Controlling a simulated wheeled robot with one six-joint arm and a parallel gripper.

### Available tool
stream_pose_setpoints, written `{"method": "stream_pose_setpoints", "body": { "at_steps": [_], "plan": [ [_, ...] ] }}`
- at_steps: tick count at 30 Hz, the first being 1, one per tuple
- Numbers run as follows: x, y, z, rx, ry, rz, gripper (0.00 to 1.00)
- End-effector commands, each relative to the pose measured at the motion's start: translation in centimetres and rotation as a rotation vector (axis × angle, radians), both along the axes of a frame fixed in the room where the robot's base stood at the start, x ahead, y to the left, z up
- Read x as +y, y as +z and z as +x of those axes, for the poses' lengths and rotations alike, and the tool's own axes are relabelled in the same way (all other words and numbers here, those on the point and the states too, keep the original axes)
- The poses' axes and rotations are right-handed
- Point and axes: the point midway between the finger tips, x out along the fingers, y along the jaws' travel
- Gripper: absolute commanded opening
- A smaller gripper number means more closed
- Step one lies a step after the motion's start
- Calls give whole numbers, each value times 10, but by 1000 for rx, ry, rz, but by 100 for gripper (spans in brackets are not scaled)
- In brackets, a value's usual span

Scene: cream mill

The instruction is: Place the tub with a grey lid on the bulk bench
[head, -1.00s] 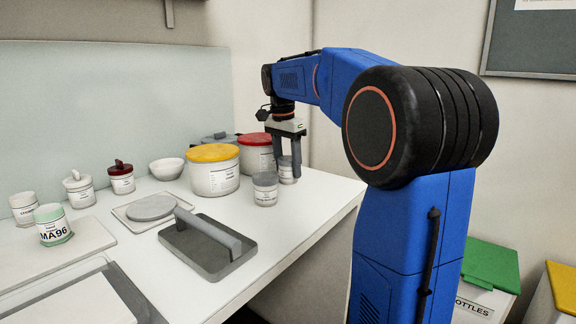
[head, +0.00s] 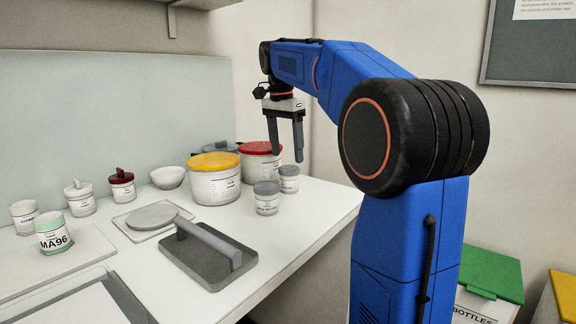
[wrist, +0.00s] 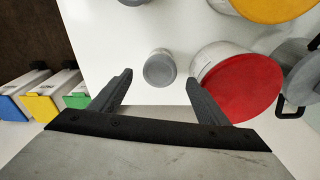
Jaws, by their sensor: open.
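Two small white tubs with grey lids stand close together on the white bench (head: 310,215): a front one (head: 266,200) and a back one (head: 289,180). My gripper (head: 288,156) is open and empty, with its fingers pointing down above the back tub. In the wrist view, a small tub with a grey lid (wrist: 159,69) shows between and beyond the open fingers (wrist: 158,80).
A large red-lidded pot (head: 261,166) and a yellow-lidded pot (head: 215,182) stand just left of the tubs. A grey tray with a handle (head: 195,265) lies in front. The bench's right edge is bare. Bins (head: 490,275) stand on the floor at right.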

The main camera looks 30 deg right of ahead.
Motion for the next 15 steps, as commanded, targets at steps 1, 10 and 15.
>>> {"method": "stream_pose_setpoints", "body": {
  "at_steps": [1,10,15],
  "plan": [
    [1,9,1,-1,0,0,69],
    [5,38,0,1,1,0,69],
    [5,41,-1,1,1,0,69]
  ]
}}
